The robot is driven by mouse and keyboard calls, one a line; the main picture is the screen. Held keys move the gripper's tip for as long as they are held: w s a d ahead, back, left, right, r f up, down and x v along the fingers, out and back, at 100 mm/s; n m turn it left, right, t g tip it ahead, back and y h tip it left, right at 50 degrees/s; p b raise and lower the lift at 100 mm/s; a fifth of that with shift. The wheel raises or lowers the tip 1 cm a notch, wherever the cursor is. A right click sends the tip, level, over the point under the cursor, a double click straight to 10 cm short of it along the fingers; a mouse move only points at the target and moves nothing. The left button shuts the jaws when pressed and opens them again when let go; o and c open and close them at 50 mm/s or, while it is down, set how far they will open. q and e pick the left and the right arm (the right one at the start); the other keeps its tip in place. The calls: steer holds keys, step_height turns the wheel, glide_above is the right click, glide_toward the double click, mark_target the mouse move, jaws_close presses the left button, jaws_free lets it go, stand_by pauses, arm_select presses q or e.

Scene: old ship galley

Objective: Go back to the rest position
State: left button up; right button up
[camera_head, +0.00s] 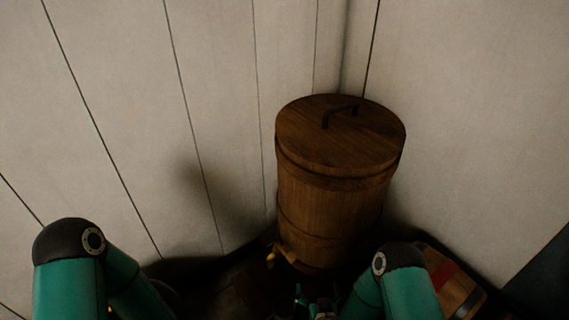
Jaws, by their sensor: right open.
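My right arm (405,285) comes in from the bottom right, with its elbow bent. My right gripper (316,304) shows small and dark at the bottom edge, below the wooden barrel, and is open. I see nothing clearly held between its fingers. My left arm (70,280) comes in at the bottom left with its elbow raised. Its forearm runs down out of the picture, and the left gripper is not in view.
A lidded wooden barrel (330,215) with a dark handle and a brass tap (273,255) stands in the corner of pale plank walls. A wooden object with a red band (440,268) lies low behind my right arm. The floor is very dark.

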steer(key=s+d+r+m+g+p, duration=0.1)
steer(key=s+d+r+g+p, duration=0.15)
steer(key=r+p, duration=0.8)
steer(key=s+d+r+m+g+p, duration=0.15)
steer(key=d+r+p, duration=0.25)
steer(key=r+p, duration=0.65)
steer(key=s+a+r+g+y, duration=0.1)
steer(key=s+g, duration=0.3)
steer(key=s, duration=0.4)
steer(key=s+a+g+y+p, duration=0.1)
steer(key=s+a+g+y, duration=0.1)
steer(key=s+g, duration=0.3)
steer(key=s, duration=0.4)
steer(key=shift+a+r, duration=0.35)
steer(key=shift+r, duration=0.05)
